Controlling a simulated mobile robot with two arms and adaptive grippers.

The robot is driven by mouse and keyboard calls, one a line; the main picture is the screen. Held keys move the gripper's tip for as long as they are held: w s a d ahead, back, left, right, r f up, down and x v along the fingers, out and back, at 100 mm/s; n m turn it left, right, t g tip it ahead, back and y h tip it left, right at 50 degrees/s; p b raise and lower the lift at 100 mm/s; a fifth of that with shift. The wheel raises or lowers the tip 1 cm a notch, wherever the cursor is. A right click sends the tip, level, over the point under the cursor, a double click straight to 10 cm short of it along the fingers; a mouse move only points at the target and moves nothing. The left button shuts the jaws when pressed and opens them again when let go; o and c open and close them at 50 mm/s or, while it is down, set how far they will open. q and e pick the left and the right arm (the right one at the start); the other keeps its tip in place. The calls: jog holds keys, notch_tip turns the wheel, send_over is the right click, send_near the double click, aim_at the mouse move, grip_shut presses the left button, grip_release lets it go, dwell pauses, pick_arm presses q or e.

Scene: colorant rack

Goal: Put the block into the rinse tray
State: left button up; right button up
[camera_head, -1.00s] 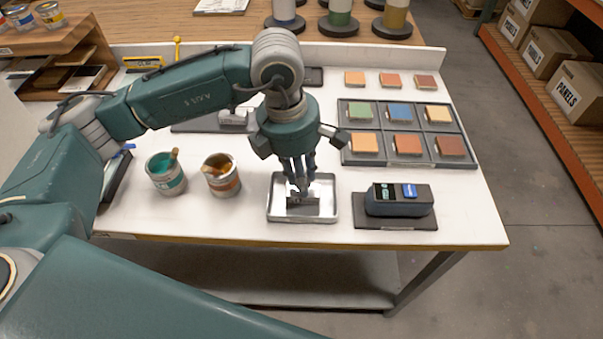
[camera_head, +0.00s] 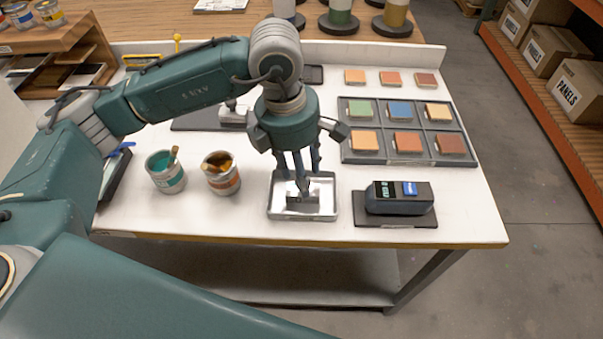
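The rinse tray (camera_head: 331,212) is a shallow, silvery metal tray near the front edge of the white table. A small grey block (camera_head: 302,206) is inside it, near the middle; the fingers partly cover it. My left gripper (camera_head: 299,180) points down over the tray with its fingers spread apart, so it looks open. The fingertips are right at or just above the block; I cannot tell whether they touch it. My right gripper is not in view.
Two open paint cans, one teal (camera_head: 166,174) and one orange (camera_head: 222,174), stand left of the tray. A dark device (camera_head: 398,198) on a pad sits to its right. A panel rack (camera_head: 376,160) with coloured squares lies behind. Bare table separates these things.

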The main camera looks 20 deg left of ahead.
aim_at(295, 191)
pick_arm(q)
notch_tip(295, 191, up, 11)
jog(key=a+b, duration=0.1)
jog(key=shift+s, duration=0.35)
jog(key=shift+a, duration=0.1)
